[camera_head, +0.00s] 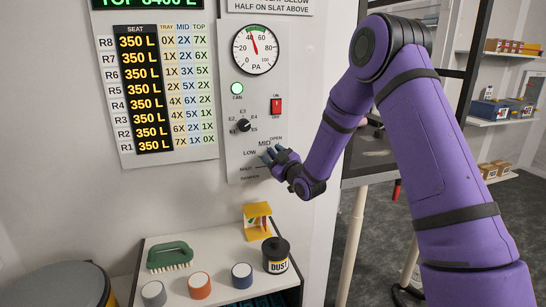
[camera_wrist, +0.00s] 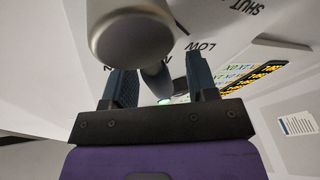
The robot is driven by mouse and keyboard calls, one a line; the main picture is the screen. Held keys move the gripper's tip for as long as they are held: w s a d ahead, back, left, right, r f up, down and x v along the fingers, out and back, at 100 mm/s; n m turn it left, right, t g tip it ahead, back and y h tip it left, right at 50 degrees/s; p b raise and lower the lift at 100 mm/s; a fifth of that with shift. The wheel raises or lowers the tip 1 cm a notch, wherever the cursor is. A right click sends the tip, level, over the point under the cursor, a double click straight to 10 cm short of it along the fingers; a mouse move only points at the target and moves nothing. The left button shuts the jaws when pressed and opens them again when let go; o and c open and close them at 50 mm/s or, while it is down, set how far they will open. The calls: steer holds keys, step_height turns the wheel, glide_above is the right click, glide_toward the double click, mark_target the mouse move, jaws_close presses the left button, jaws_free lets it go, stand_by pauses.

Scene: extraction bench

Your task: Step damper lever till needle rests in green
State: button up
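The pressure gauge (camera_head: 255,50) marked PA is at the top of the grey panel. Its red needle (camera_head: 252,43) points up and slightly left, near 40, by the left end of the green band (camera_head: 258,29); whether it is inside the green is too small to tell. My gripper (camera_head: 271,154) is at the damper scale low on the panel, covering the lever in the head view. In the wrist view, the damper lever has a round grey knob (camera_wrist: 132,38) and a stem (camera_wrist: 157,80). The stem passes between my gripper's two spread fingers (camera_wrist: 160,85), with gaps visible beside it.
Above my gripper are a selector knob (camera_head: 243,125), a red ON/OFF switch (camera_head: 276,106) and a lit green CAN lamp (camera_head: 237,88). Below, a small shelf (camera_head: 215,240) holds a green brush (camera_head: 169,257), several round pucks and a black DUST can (camera_head: 276,255).

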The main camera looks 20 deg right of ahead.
steer(key=v, duration=1)
steer(key=shift+s, duration=0.35)
steer(key=shift+d, duration=0.15)
steer(key=s+d+r+m+g+h, duration=0.2)
steer(key=s+r+m+g+h, duration=0.35)
steer(key=s+r, duration=0.6)
steer(key=s+r+m+g, duration=0.2)
steer(key=s+g, duration=0.2)
steer(key=s, duration=0.9)
steer(key=s+a+r+m+g+h, duration=0.1)
steer(key=s+r+m+g, duration=0.1)
steer(key=s, duration=1.2)
steer(key=shift+a+r+g, duration=0.2)
steer(key=shift+r+g, duration=0.4)
steer(key=shift+g, duration=0.55)
stand_by(1.5)
